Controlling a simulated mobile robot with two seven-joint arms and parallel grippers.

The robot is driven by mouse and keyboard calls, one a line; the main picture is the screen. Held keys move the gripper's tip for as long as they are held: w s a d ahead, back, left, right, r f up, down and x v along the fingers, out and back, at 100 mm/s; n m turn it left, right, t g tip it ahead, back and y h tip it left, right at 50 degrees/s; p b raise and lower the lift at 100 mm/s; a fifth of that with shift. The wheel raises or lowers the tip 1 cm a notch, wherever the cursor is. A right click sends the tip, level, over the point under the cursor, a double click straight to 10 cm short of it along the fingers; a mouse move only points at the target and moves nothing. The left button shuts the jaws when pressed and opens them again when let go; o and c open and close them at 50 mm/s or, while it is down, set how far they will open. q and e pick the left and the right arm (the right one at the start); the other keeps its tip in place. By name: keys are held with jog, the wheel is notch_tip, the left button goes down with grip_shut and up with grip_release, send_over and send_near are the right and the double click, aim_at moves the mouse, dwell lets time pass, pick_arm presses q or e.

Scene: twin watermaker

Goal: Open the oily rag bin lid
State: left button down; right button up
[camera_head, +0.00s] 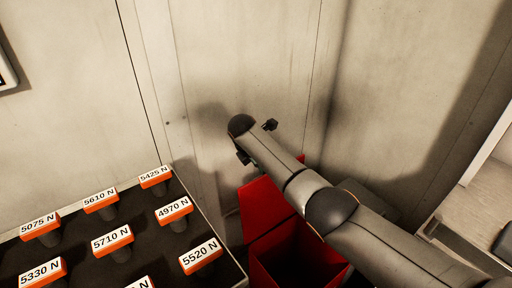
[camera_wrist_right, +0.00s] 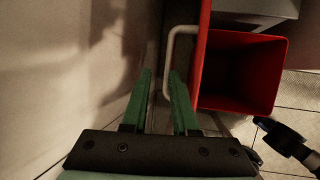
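The red oily rag bin (camera_head: 268,264) stands by the wall, with its dark inside showing. Its red lid (camera_head: 264,207) is raised and tilted up at the wall side. In the right wrist view the open bin (camera_wrist_right: 284,75) is at upper right, and the lid (camera_wrist_right: 203,45) shows nearly edge-on with a pale handle (camera_wrist_right: 170,50). My right gripper (camera_head: 257,141) is above the lid in the head view, partly hidden by its own wrist. In the wrist view its green fingers (camera_wrist_right: 160,74) are apart, with the handle's lower end at the gap; contact is unclear. My left gripper is not seen.
A dark rack (camera_head: 75,262) with several orange-and-white labelled blocks stands left of the bin. Pale wall panels (camera_head: 245,55) rise close behind the lid. My right arm covers part of the bin.

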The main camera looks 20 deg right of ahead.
jog(key=p+v, duration=0.1)
jog(key=v, duration=0.4)
jog(key=shift+s+r+p, duration=0.15)
jog(key=shift+r+p, duration=0.15)
jog(key=shift+s+a+r, duration=0.15)
jog(key=shift+s+r, duration=0.15)
jog(key=shift+r, duration=0.35)
